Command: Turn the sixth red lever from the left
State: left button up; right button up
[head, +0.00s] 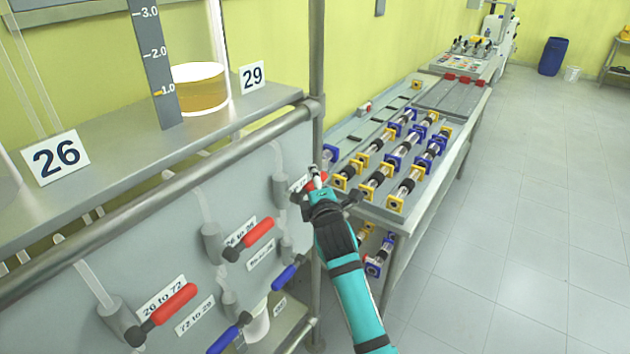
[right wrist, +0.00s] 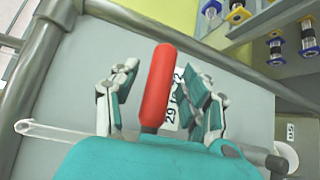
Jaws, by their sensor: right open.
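Red levers stick out from the grey panel: one (head: 175,303) at lower left, one (head: 258,232) in the middle and one (head: 318,181) at the panel's right end. My right gripper (head: 318,186) is at the right-end lever and partly hides it. In the right wrist view that red lever (right wrist: 157,88) stands between the two spread fingers of the gripper (right wrist: 162,103), with a visible gap on both sides. The gripper is open. The lever's base is hidden by the gripper's body. The left gripper is not in view.
Blue levers (head: 229,337) sit lower on the panel. A metal rail (head: 150,204) runs along the panel's top, and an upright post (head: 317,120) stands close to the gripper. A table (head: 415,215) with blue and yellow fittings is to the right. The floor (head: 520,230) beyond is clear.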

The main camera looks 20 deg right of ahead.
grip_shut()
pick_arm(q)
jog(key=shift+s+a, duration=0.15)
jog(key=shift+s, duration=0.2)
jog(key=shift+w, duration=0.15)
